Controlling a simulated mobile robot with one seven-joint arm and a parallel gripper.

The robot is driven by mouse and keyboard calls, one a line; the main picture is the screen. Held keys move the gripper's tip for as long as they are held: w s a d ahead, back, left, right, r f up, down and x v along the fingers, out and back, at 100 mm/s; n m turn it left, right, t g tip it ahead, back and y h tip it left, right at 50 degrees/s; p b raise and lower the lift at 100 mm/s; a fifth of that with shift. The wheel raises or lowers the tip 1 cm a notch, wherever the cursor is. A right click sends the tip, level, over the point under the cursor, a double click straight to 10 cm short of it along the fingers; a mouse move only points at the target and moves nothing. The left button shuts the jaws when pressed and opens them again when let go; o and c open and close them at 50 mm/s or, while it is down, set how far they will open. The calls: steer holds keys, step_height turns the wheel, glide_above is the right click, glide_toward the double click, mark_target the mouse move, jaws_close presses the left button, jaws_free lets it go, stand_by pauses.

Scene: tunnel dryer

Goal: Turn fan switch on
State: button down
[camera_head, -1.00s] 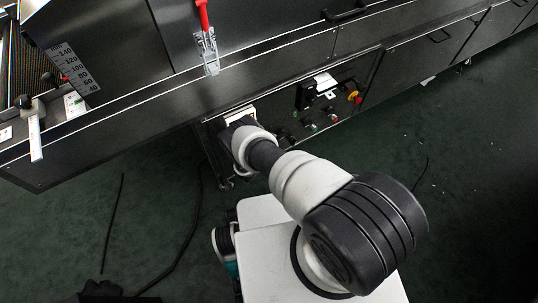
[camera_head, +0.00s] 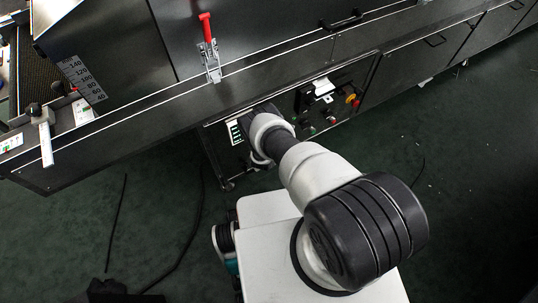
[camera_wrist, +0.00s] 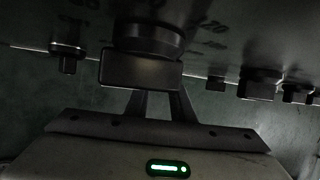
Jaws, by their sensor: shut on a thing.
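My gripper (camera_wrist: 157,97) is shut on a dark knob (camera_wrist: 148,42) with a rectangular block-shaped front, seen in the wrist view. Its two fingers meet the knob from below; the fingertips are partly hidden behind the block. Blurred scale numbers, one like 120, are printed on the panel around the knob. A smaller dark knob (camera_wrist: 67,52) sits to its left. I cannot read which one is labelled as the fan switch. In the head view my forearm hides the gripper and knob at the machine's front control panel (camera_head: 345,88).
More dark knobs (camera_wrist: 258,84) are on the right in the wrist view. In the head view, a yellow-and-red button (camera_head: 352,98) and a red-handled clamp (camera_head: 206,28) are on the machine. A green-and-white label (camera_head: 236,132) is left of my arm. Cables lie on the floor.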

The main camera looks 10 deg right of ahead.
steer(key=y, duration=0.1)
steer(key=y+b, duration=0.1)
steer(key=d+m+g+y+b, duration=0.1)
steer(key=y, duration=0.1)
steer(key=shift+w+d, duration=0.1)
steer(key=shift+w, duration=0.25)
steer(key=shift+w+d+m+g+y+b, duration=0.15)
steer(key=shift+m+g+y+b, duration=0.25)
steer(key=shift+y+b, duration=0.6)
steer(key=shift+g+y, duration=0.4)
steer(key=shift+y, duration=0.8)
steer(key=shift+d, duration=0.1)
steer(key=c, duration=1.8)
jaws_free()
